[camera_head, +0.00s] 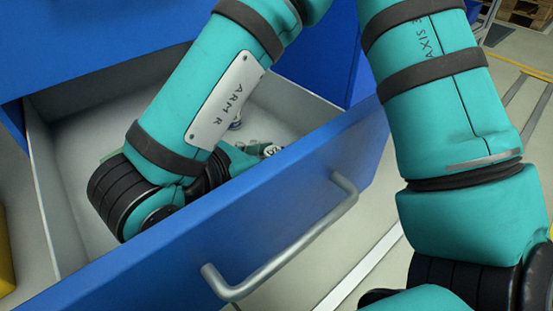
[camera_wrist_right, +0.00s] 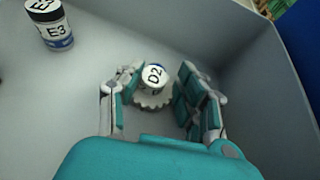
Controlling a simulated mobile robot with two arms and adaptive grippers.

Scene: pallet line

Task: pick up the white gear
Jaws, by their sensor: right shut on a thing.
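The white gear (camera_wrist_right: 153,102) shows its toothed rim in the right wrist view, low between my right fingers, inside the drawer. A small jar with a white lid marked D2 (camera_wrist_right: 154,76) is directly at the gear and covers part of it; I cannot tell whether it stands on it or behind it. My right gripper (camera_wrist_right: 158,84) has a finger on each side and is shut on the gear. In the head view the right gripper (camera_head: 236,158) is down in the drawer, partly hidden by its arm and the drawer front. My left gripper is not in view.
The open blue drawer (camera_head: 215,235) has grey inner walls and a metal handle (camera_head: 285,250). A dark-lidded jar marked E3 (camera_wrist_right: 50,28) stands apart in it. The drawer wall (camera_wrist_right: 255,85) is close on the right.

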